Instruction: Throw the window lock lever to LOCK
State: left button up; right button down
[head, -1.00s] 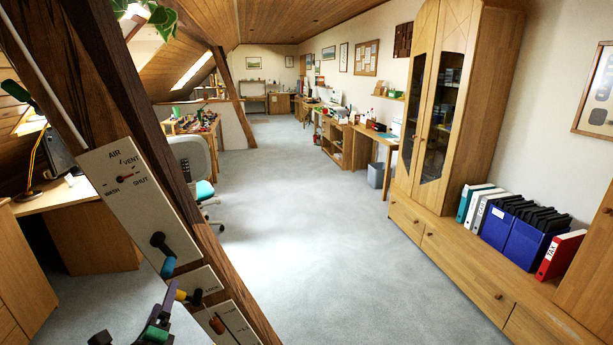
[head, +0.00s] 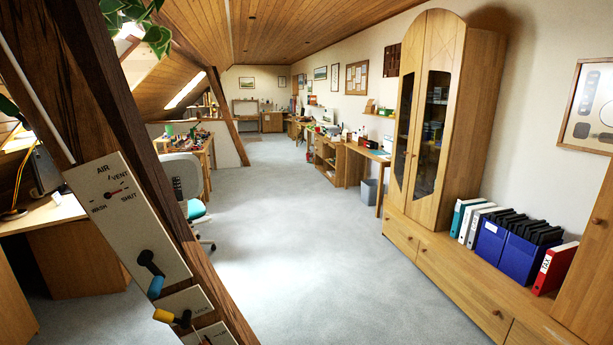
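The timber brace (head: 91,80) slants down across the left side and carries several pale panels. The lowest clear lever, with a yellow grip (head: 164,316) and black hub, sits on a small panel (head: 190,299) beside the word LOCK. Its yellow grip points left, away from that word. Above it, a larger panel (head: 118,205) has a dial marked AIR, WASH, VENT and SHUT, and a black lever with a blue grip (head: 155,287) pointing down. A third panel (head: 214,335) is cut off by the bottom edge. Neither gripper is in view.
A wooden desk (head: 45,217) stands left behind the brace, and an office chair (head: 184,180) just behind it. The grey carpet (head: 290,250) is open in the middle. A tall cabinet (head: 460,110) and a low unit with binders line the right.

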aim_at(160, 315)
jog(key=u, duration=1.15)
